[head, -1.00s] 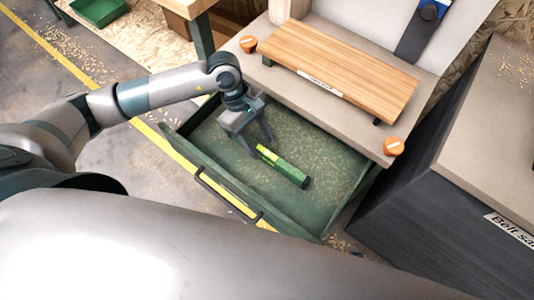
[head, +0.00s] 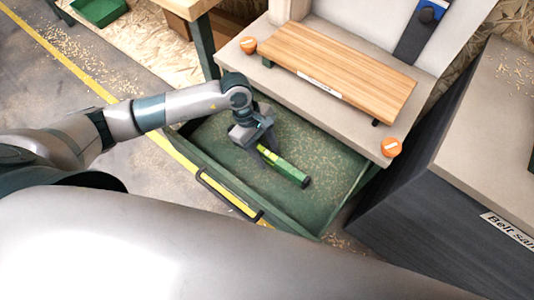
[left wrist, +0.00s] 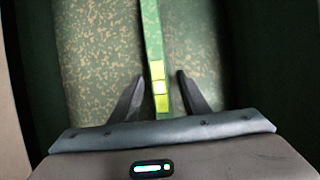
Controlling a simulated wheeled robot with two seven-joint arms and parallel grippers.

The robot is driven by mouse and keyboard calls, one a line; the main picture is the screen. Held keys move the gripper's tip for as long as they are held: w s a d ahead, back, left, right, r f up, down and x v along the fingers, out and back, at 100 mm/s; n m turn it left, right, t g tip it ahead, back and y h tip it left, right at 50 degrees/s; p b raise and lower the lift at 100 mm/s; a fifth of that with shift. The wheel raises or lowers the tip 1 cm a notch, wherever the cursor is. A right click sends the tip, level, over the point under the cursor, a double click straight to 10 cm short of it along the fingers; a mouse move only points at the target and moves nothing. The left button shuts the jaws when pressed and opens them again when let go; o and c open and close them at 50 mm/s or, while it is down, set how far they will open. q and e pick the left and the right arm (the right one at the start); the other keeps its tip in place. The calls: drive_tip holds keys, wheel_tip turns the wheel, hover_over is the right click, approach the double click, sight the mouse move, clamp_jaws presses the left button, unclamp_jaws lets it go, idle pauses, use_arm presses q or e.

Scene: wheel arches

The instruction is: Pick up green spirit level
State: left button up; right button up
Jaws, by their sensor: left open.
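The green spirit level (head: 285,168) lies in the open green drawer (head: 318,218), and its yellow-green vial section is near my left gripper. My left gripper (head: 262,155) reaches down into the drawer at the level's far-left end. In the left wrist view, the level (left wrist: 153,42) runs between the two open fingers of the left gripper (left wrist: 160,84). A gap shows on each side of the level, so the fingers appear not to touch it. My right gripper is not in view.
The drawer front has a black handle (head: 228,196). A dark cabinet (head: 440,180) stands at the right. Sawdust covers the drawer floor.

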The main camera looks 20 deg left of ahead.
sight(271, 155)
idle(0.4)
use_arm(q)
clamp_jaws()
drive_tip(key=shift+r, duration=0.15)
